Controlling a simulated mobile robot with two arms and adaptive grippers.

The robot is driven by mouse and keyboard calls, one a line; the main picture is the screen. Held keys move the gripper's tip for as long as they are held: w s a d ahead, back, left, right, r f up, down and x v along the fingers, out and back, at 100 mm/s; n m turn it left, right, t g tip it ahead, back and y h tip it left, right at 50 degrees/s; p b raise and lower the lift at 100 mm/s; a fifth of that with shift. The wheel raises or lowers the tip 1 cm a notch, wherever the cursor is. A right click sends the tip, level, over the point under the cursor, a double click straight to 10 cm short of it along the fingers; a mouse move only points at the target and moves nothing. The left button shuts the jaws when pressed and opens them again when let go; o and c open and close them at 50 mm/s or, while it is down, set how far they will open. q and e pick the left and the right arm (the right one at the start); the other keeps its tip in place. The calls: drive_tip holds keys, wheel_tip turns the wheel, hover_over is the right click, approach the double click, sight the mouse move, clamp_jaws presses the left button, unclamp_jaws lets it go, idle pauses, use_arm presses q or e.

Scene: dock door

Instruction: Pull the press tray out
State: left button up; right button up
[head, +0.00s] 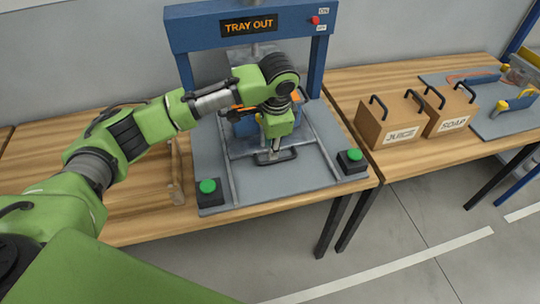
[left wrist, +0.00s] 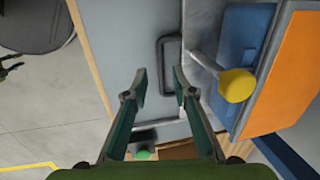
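The blue press frame (head: 250,33) carries a sign reading TRAY OUT (head: 249,24). Its grey tray (head: 240,147) lies between two rails on the press base, with a dark loop handle (head: 287,156) at the front edge. My left gripper (head: 271,152) points down over the handle. In the left wrist view, the left gripper (left wrist: 161,80) is open, its fingers apart. The handle (left wrist: 171,38) shows just beyond the fingertips, and I cannot tell whether they touch it. A blue fixture (left wrist: 240,45) with a yellow knob (left wrist: 237,85) and an orange top (left wrist: 285,75) sits behind it. My right gripper is not in view.
Two green buttons on black boxes (head: 209,191) (head: 353,160) flank the tray's front. A red button (head: 315,20) is on the frame. Boxes marked JUICE (head: 390,120) and SOAP (head: 450,110) stand on the right table. The floor in front is clear.

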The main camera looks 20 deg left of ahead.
sight(270, 163)
use_arm(q)
drive_tip(key=f, duration=0.4)
drive_tip(key=w+f, duration=0.1)
drive_tip(key=f, duration=0.1)
drive_tip(key=shift+a+f, duration=0.25)
drive_tip(key=shift+a, duration=0.1)
clamp_jaws()
